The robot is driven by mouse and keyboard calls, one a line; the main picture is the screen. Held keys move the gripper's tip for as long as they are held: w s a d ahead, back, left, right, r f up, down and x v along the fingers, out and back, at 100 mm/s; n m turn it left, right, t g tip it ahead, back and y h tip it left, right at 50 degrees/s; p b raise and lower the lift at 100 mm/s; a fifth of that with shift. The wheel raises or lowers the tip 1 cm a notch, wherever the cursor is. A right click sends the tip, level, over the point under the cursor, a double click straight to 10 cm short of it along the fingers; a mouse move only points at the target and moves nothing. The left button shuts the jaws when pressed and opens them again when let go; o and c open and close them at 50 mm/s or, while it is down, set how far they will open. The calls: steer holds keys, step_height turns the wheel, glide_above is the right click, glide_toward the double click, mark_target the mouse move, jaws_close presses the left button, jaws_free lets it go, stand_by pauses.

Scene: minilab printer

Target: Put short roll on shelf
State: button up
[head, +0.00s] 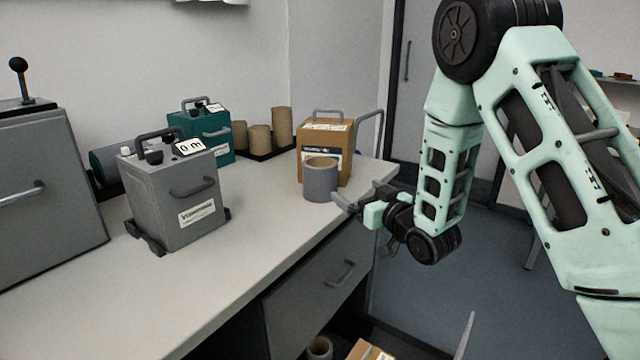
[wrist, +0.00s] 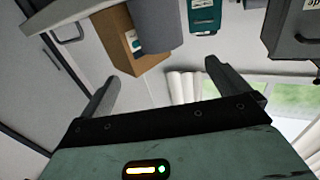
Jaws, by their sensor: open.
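A grey roll with a brown core (head: 320,184) stands upright on the counter near its right front edge. It also shows at the top of the wrist view (wrist: 156,22). My gripper (head: 361,198) is just right of this roll at the counter edge. Its fingers are spread in the wrist view (wrist: 162,75), with nothing between them. Whether a finger touches the roll is unclear. Several brown rolls (head: 259,138) of differing heights stand in a dark tray at the back. Which roll is the short one is not certain. A wall shelf (head: 612,80) with small items shows at far right.
A brown box (head: 339,138) stands right behind the grey roll. A grey case (head: 178,190) and teal case (head: 208,128) stand further left on the counter (head: 250,240). Another roll (head: 318,349) and a cardboard box (head: 369,350) are low down. The counter's front middle is clear.

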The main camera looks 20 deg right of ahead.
mark_target(330, 172)
steer(key=x, duration=1)
steer(key=shift+r+p+x, duration=0.2)
steer(key=shift+p+x, duration=0.25)
steer(key=shift+x, duration=2.2)
steer(key=shift+a, duration=0.1)
steer(key=c, duration=1.1)
